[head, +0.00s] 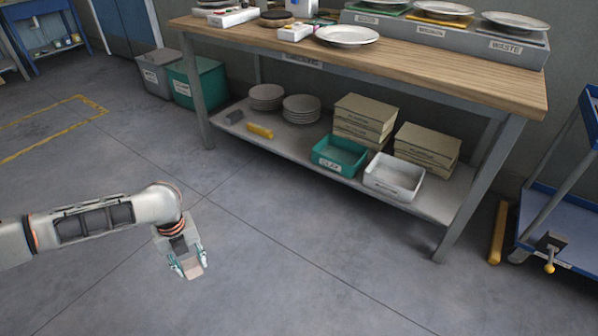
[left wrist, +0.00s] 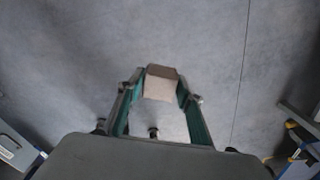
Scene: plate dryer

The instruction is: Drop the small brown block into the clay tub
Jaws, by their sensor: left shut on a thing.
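The small brown block (head: 194,271) is pale brown and sits between the fingertips of my left gripper (head: 187,265). In the left wrist view the block (left wrist: 161,84) is held between both fingers, with bare floor beyond it. The clay tub (head: 345,170) is an open teal box with a white label, on the lower shelf of the bench. It looks empty. My left gripper is well apart from the tub, over the floor in front of the bench and to the left. My right gripper is not in view.
A white tub (head: 394,188) stands right of the clay tub. Stacked boxes (head: 428,150), plates (head: 301,108) and a yellow piece (head: 260,131) share the lower shelf (head: 290,148). The wooden benchtop (head: 450,72) overhangs it. A blue cart (head: 565,220) stands right.

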